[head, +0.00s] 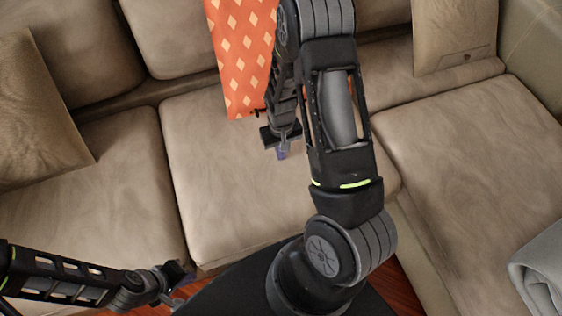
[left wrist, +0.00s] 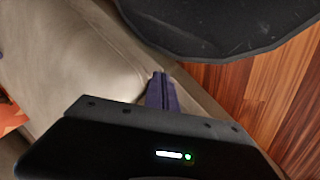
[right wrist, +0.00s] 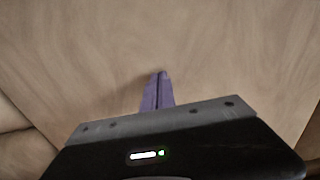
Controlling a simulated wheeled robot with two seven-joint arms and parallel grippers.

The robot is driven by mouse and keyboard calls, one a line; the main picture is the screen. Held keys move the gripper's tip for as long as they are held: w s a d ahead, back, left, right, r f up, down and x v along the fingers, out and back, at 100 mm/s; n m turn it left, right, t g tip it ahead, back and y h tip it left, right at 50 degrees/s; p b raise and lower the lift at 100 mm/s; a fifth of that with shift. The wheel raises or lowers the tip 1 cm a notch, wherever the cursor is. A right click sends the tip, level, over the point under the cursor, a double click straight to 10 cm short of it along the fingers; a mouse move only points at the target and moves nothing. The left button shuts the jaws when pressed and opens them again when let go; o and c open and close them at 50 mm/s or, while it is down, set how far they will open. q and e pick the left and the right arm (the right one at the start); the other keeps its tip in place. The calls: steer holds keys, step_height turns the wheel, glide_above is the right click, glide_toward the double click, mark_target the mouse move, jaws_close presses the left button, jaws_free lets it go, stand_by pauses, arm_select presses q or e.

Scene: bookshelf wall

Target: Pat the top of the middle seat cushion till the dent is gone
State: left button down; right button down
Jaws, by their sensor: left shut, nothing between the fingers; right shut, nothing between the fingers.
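The middle seat cushion (head: 225,185) is beige and lies in the centre of the sofa in the head view. My right arm crosses in front of its right part. My right gripper (head: 281,154) is shut and empty, pointing down over the cushion's rear half; I cannot tell whether its tips touch. In the right wrist view, the shut purple fingers (right wrist: 158,90) lie against a view filled by beige cushion (right wrist: 220,60). No clear dent shows; the arm hides part of the top. My left gripper (head: 178,292) is shut and empty, low by the sofa's front edge.
An orange patterned pillow (head: 240,60) leans at the back of the middle cushion, close to my right gripper. Brown pillows (head: 40,115) (head: 455,35) stand at both sides. A grey folded cloth (head: 545,265) lies at right. Wooden floor (left wrist: 270,85) shows beside the sofa.

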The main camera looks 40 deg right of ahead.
steer(key=shift+r, duration=0.1)
step_height(320, 180, up, 3)
steer(key=p, duration=0.2)
steer(key=shift+p, duration=0.3)
step_height(320, 180, up, 8)
steer(key=p, duration=0.1)
steer(key=shift+f, duration=0.2)
steer(key=shift+w, duration=0.1)
stand_by(0.5)
